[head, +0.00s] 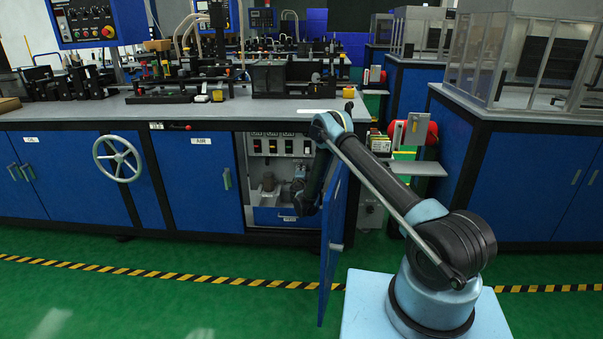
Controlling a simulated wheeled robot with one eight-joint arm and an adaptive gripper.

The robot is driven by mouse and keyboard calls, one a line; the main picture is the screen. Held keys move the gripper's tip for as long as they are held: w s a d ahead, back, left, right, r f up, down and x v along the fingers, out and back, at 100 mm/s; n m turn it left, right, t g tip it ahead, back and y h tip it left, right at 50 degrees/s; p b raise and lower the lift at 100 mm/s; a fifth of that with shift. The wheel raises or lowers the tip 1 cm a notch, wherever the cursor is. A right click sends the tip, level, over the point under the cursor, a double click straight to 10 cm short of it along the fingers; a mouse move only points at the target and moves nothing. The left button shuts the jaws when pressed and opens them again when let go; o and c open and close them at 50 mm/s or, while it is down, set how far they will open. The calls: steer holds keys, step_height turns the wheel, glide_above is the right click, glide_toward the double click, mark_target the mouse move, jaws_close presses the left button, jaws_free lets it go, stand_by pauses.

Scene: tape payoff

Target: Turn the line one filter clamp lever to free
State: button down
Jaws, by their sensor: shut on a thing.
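My arm reaches over the open blue cabinet door (333,235) and down into the open bay (283,215). My gripper (297,190) is a small dark shape at the right side of this bay, beside a grey filter housing (268,182). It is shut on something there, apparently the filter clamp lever. The lever itself is too small and too hidden behind my gripper to make out, and its angle cannot be told. A second pale fitting stands lower left in the bay. My wrist and the door hide the bay's right part.
A switch panel (279,145) spans the top of the bay. A blue drawer front (275,216) lies below. A white handwheel (118,158) is on the cabinet front at left. The green floor in front is clear, with a yellow-black stripe (150,273).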

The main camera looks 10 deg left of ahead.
steer(key=shift+s+a, duration=0.1)
steer(key=shift+a, duration=0.15)
steer(key=c, duration=1.6)
jaws_free()
steer(key=shift+d, duration=0.1)
steer(key=s+d, duration=0.1)
steer(key=s, duration=0.6)
steer(key=shift+s, duration=0.15)
